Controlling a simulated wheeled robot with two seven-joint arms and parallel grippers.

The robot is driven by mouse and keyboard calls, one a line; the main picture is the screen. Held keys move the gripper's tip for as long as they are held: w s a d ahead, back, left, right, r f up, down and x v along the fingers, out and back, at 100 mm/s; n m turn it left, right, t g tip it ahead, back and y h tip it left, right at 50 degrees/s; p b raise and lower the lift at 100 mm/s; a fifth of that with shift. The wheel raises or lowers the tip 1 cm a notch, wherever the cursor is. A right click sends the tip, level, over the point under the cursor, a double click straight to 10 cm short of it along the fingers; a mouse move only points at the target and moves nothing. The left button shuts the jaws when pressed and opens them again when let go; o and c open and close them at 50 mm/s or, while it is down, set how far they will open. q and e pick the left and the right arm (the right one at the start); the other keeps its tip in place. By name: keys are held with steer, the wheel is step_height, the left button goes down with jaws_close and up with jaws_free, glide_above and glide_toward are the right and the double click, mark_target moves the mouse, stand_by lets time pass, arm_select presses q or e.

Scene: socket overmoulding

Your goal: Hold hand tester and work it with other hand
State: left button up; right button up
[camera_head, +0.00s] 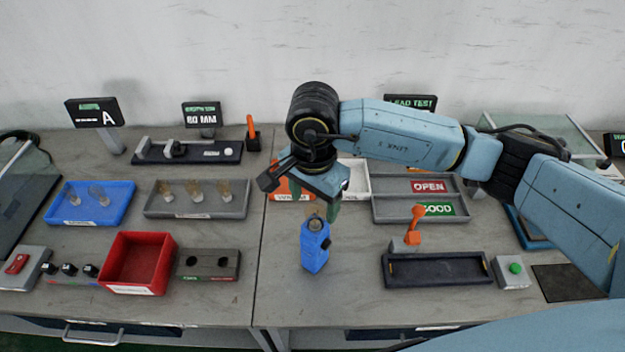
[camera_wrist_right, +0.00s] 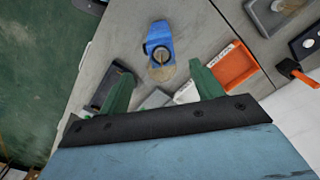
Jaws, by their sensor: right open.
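The blue hand tester (camera_head: 315,250) stands on the front middle of the workbench. It has a black round part on its side and a small brownish piece at its upper end. It also shows in the right wrist view (camera_wrist_right: 158,38), just beyond the fingertips. My right gripper (camera_head: 318,208) points down just above and behind the tester. Its green fingers are apart with nothing between them, as the right wrist view (camera_wrist_right: 163,82) shows. The tester appears free of the fingers. My left gripper is not in view.
A red bin (camera_head: 137,262) and a grey two-hole block (camera_head: 208,264) stand left of the tester. A dark tray (camera_head: 437,270) with an orange lever (camera_head: 414,225) is at right. An orange bin (camera_wrist_right: 232,66) lies behind it. The bench around the tester is clear.

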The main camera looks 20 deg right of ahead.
mark_target(313, 223)
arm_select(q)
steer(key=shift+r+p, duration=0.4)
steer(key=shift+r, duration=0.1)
arm_select(e)
step_height(313, 223, down, 8)
steer(key=c, duration=1.2)
steer(key=o, duration=0.5)
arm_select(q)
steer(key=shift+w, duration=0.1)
arm_select(e)
steer(key=c, duration=0.3)
steer(key=shift+c, duration=0.2)
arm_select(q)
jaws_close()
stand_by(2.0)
